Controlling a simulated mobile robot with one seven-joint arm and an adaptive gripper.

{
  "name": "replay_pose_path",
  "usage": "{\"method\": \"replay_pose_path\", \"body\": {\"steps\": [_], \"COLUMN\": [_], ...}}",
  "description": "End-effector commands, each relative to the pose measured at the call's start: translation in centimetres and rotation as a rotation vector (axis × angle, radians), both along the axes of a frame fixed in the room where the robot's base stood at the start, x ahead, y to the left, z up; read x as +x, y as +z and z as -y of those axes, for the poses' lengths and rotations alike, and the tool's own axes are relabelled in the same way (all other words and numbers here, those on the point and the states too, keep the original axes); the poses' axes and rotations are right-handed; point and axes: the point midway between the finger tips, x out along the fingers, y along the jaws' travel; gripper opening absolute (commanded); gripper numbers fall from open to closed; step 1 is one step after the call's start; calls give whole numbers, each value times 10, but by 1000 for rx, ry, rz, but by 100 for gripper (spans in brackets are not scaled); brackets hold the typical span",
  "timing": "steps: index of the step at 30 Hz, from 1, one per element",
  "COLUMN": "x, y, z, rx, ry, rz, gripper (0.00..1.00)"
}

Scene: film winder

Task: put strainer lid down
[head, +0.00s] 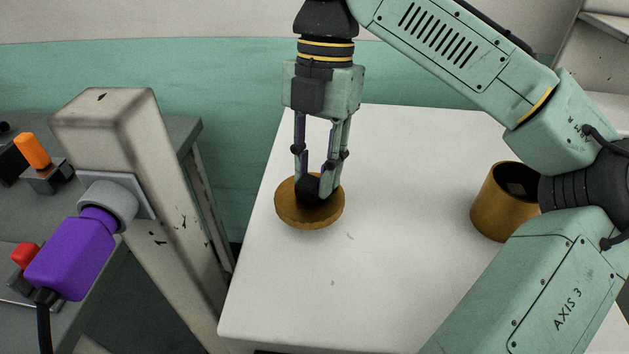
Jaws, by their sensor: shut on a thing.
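The strainer lid (309,216) is a round, brown-orange disc over the left part of the white table in the head view. My gripper (319,188) points straight down above its middle and is shut on a dark knob at the lid's centre. The fingertips partly hide the knob. The lid looks roughly level. I cannot tell whether its underside touches the table or hangs slightly above it.
A brown-orange pot (492,205) stands on the right of the white table (400,270), partly behind my arm. A pale post (150,200) with a purple connector (75,258) stands left of the table. The table's middle and front are clear.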

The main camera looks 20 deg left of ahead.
Motion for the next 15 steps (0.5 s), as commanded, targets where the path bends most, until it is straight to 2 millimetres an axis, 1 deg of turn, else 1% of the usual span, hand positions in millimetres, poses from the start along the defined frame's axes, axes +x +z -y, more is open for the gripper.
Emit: {"method": "replay_pose_path", "body": {"steps": [4,11,15], "x": [3,3,2], "y": [-6,-33,-36], "z": [-3,-2,-3], "rx": [0,-2,1], "ry": [-1,-4,0], "rz": [0,2,2], "gripper": [0,0,0]}}
